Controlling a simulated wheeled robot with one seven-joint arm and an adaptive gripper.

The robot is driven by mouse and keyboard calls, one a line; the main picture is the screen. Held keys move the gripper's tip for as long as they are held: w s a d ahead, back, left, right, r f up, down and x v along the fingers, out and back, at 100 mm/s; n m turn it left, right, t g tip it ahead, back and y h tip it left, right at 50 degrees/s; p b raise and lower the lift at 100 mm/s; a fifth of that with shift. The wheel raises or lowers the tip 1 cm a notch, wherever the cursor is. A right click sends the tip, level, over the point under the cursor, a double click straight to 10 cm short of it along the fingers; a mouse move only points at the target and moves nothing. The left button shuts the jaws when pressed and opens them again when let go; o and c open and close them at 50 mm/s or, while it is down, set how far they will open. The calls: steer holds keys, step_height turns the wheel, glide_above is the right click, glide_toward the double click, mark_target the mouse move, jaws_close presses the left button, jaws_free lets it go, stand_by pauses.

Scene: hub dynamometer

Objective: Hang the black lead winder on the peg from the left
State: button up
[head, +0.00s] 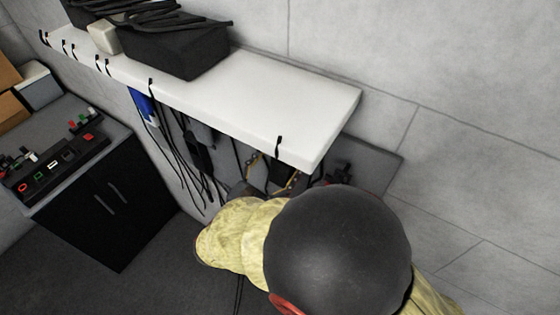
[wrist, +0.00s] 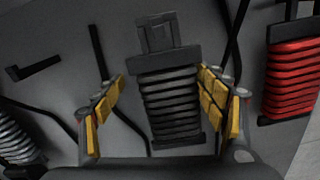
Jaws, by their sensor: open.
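A black lead winder (wrist: 170,103) with a square-framed top handle is in the middle of the wrist view, against a grey panel. My gripper (wrist: 162,84) is open, with one yellow-padded finger on each side of the winder. Whether the pads touch it I cannot tell. A bare black peg (wrist: 34,69) sticks out from the panel to the left. In the head view my gripper (head: 275,176) is below the right end of a white shelf, mostly hidden by my own arm.
A red-wound winder (wrist: 292,80) is close on the right, and a grey-wound one (wrist: 16,140) is at lower left. The white shelf (head: 290,95) overhangs, with black hooks and hanging leads (head: 185,165) along its front. A black cabinet (head: 105,205) stands at left.

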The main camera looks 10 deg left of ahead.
steer(key=v, duration=1.2)
